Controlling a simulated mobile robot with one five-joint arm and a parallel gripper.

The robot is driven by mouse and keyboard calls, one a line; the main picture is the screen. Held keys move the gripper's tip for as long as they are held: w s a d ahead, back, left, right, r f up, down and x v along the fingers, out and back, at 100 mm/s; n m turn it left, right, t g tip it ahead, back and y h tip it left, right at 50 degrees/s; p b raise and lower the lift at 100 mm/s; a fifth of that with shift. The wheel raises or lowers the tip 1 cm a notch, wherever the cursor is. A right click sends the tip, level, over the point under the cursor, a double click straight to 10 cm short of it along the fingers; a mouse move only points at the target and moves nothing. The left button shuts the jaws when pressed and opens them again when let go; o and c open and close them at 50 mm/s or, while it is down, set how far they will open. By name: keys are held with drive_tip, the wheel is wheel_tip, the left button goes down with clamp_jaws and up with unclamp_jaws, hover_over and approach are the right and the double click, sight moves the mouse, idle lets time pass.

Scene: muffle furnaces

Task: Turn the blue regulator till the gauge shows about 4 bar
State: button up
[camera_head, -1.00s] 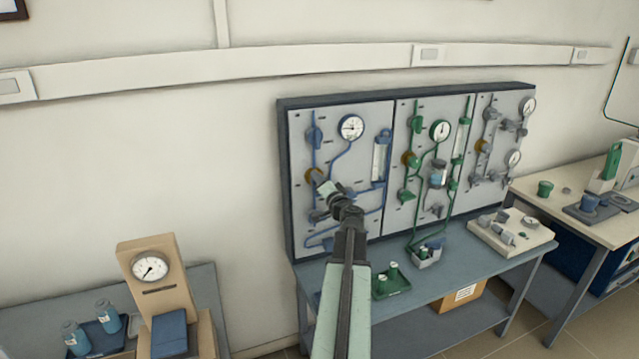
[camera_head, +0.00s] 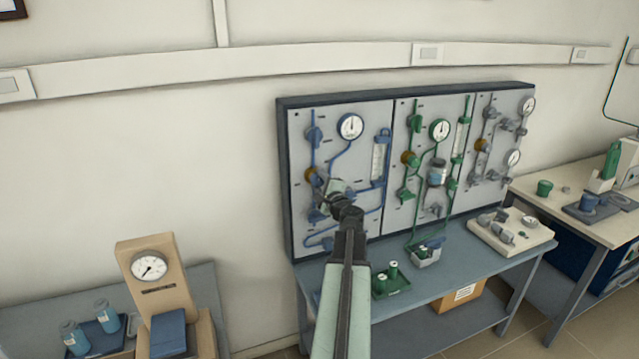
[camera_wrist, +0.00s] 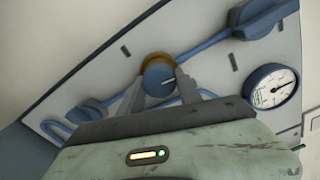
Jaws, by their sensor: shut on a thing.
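The blue regulator is a round knob with a brass-coloured ring (camera_head: 311,174) on the left blue panel. In the head view my gripper (camera_head: 321,184) reaches the knob from the lower right and hides part of the panel. The blue line's gauge (camera_head: 350,127) is white-faced, and its needle points about straight up. The gauge also shows at the right in the wrist view (camera_wrist: 272,87); its numbers are too small to read.
Blue pipes, valves and a flow tube (camera_head: 380,160) surround the knob. A green-piped panel (camera_head: 425,195) and a grey-piped panel (camera_head: 497,160) stand to the right. A green tray (camera_head: 405,288) with small bottles sits on the bench (camera_head: 480,267) below.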

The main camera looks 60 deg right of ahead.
drive_tip(key=shift+m, duration=0.9)
drive_tip(key=o, duration=1.4)
drive_tip(key=shift+c, duration=0.2)
drive_tip(key=v, duration=0.7)
drive_tip(key=shift+s+a, duration=0.25)
